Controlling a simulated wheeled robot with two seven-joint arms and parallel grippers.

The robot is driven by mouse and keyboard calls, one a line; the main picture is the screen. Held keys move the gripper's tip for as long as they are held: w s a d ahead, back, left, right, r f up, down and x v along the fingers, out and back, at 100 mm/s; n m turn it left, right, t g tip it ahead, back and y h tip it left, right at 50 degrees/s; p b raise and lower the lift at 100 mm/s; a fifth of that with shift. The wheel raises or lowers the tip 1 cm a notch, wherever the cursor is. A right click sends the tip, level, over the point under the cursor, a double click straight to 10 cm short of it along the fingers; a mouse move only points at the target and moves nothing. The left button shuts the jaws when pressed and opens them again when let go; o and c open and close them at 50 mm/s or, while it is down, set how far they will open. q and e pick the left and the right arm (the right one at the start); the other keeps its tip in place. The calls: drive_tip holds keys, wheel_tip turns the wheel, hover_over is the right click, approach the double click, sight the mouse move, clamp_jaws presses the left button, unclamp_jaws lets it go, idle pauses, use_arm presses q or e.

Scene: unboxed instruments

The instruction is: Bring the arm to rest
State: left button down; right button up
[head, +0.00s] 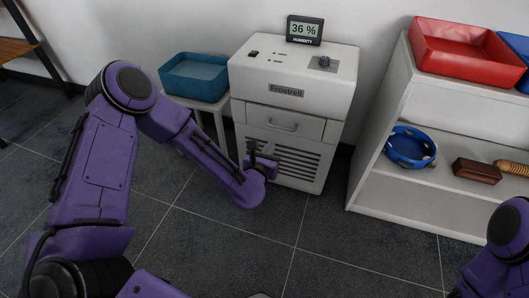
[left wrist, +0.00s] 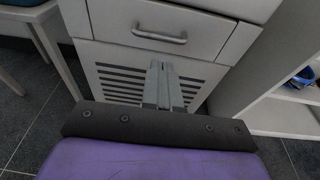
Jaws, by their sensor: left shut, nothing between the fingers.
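My left arm (head: 105,160) is purple and reaches in from the left, bent at the elbow. Its gripper (head: 262,158) is in front of the lower part of the white Frostrell machine (head: 290,92). In the left wrist view the left gripper (left wrist: 162,72) has its two fingers together with nothing between them, in front of the slatted vent and below the drawer handle (left wrist: 160,35). I cannot tell whether it touches the machine. Part of my right arm (head: 505,240) shows at the lower right, and its gripper is out of frame.
A small display reading 36 % (head: 304,30) stands on the machine. A teal bin (head: 195,78) sits on a stand to its left. The floor in front is clear.

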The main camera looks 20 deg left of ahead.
use_arm(q)
drive_tip(key=s+f+m+g+h, duration=0.1)
drive_tip(key=s+f+m+g, duration=0.2)
drive_tip(key=s+f+m, duration=0.55)
drive_tip(key=s+f+m+g, duration=0.45)
drive_tip(key=s+m, duration=0.45)
drive_tip(key=m, duration=0.5)
drive_tip(key=s+a+f+m+g+y, duration=0.1)
drive_tip(key=s+a+f+m+g, duration=0.2)
drive_tip(key=s, duration=0.5)
drive_tip(key=s+a+f+m+g+y, duration=0.1)
drive_tip(key=s+a+f+m+g, duration=0.15)
drive_tip(key=s+a+m, duration=0.4)
drive_tip(key=s+d+r+n+p, duration=0.1)
drive_tip(key=s+r+p, duration=0.2)
drive_tip(key=r+p, duration=2.7)
drive_tip(key=shift+d+t+p, duration=0.2)
drive_tip(key=shift+t+p, duration=0.2)
drive_tip(key=shift+p, duration=0.15)
